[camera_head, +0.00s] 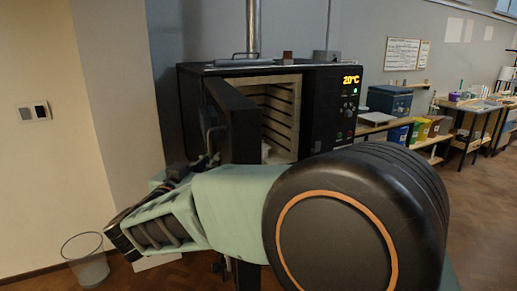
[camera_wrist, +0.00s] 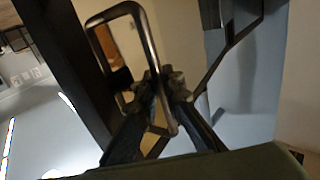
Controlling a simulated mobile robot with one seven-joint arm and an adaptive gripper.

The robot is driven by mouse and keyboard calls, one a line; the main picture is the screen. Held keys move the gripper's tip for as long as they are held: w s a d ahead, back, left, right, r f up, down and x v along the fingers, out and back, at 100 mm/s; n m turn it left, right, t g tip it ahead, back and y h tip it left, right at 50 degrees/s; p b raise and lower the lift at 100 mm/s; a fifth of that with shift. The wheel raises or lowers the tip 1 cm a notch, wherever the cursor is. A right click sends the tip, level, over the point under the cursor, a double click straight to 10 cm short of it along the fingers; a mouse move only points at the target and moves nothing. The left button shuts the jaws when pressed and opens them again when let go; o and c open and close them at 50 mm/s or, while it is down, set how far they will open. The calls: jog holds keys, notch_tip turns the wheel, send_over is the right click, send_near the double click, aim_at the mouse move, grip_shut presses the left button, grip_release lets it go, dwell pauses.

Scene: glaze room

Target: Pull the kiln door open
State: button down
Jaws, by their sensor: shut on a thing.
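The kiln (camera_head: 338,110) is a dark box with a lit display reading 20°C. Its door (camera_head: 235,125) stands open, swung out to the left, and the pale ridged chamber (camera_head: 280,110) shows behind it. The door's handle (camera_head: 207,127) is a metal bar on the door's outer face. In the wrist view the handle (camera_wrist: 151,45) is a metal loop standing off the dark door edge (camera_wrist: 80,65). My gripper (camera_wrist: 170,82) is shut on the handle's lower part. In the head view my arm hides most of the gripper.
A clear waste bin (camera_head: 87,268) stands on the floor at lower left, near the wall. A shelf with a blue box (camera_head: 389,101) and several coloured bins (camera_head: 424,130) stands right of the kiln. Open floor lies at the right.

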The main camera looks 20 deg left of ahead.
jog(key=shift+m+h, duration=0.4)
jog(key=shift+h, duration=0.3)
jog(key=shift+s+a+p, duration=0.35)
jog(key=shift+s+a, duration=0.25)
jog(key=shift+a, duration=0.25)
jog(key=shift+s+a+p, duration=0.35)
jog(key=shift+s+a, duration=0.25)
jog(key=shift+a, duration=0.25)
jog(key=c, duration=2.1)
grip_release()
jog(key=s, duration=0.8)
jog(key=s+d, duration=0.1)
jog(key=s, duration=0.3)
jog(key=shift+w+a+r, duration=0.1)
